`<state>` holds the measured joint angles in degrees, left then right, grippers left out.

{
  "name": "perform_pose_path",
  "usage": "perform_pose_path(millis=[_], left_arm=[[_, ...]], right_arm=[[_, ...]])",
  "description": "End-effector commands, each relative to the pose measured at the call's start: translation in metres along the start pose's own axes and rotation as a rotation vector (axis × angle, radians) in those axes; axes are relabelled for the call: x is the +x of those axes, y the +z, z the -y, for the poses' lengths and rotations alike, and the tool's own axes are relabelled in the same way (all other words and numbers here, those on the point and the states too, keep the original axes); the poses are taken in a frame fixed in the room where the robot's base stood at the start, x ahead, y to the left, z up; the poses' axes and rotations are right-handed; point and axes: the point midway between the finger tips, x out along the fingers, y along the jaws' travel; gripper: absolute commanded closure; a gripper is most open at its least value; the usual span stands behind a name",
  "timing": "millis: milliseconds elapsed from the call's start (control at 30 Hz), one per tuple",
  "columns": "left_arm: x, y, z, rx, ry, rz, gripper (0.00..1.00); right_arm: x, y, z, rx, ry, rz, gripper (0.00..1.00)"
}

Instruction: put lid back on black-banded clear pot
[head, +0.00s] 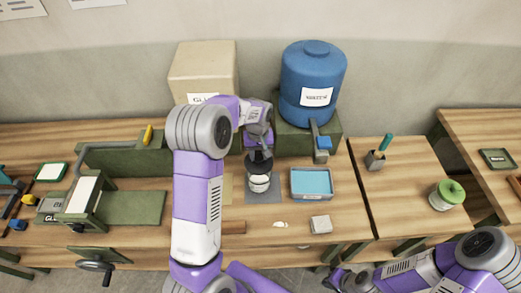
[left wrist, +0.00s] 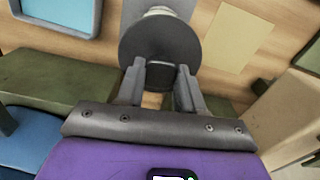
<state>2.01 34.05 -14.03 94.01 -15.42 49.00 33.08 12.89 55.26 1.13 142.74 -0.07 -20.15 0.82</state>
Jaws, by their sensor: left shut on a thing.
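The black-banded clear pot (head: 259,183) stands on a grey mat (head: 262,198) in the middle of the table; its white part also shows in the left wrist view (left wrist: 158,11). A dark round lid (head: 259,162) is at its top, seen as a wide disc in the left wrist view (left wrist: 160,42). Whether the lid touches the rim cannot be told. My right gripper (head: 335,279) is low at the front, away from the pot; its jaw state is unclear.
A blue tray (head: 312,184) and a pale block (head: 321,224) lie right of the pot. A blue barrel (head: 313,75) and a cardboard box (head: 190,68) stand behind.

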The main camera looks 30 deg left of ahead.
Motion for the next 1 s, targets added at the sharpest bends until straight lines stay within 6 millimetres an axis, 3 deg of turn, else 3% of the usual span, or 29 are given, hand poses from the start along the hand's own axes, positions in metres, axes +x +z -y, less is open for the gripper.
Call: perform_pose_path(millis=[500,1000], left_arm=[[0.050,0.000,0.000,0.002,0.000,0.000,0.92],[0.055,0.000,0.000,0.002,0.000,0.000,0.92]], right_arm=[[0.033,-0.002,-0.012,0.000,0.000,-0.001,1.00],[0.036,-0.002,-0.013,0.000,0.000,-0.001,1.00]])
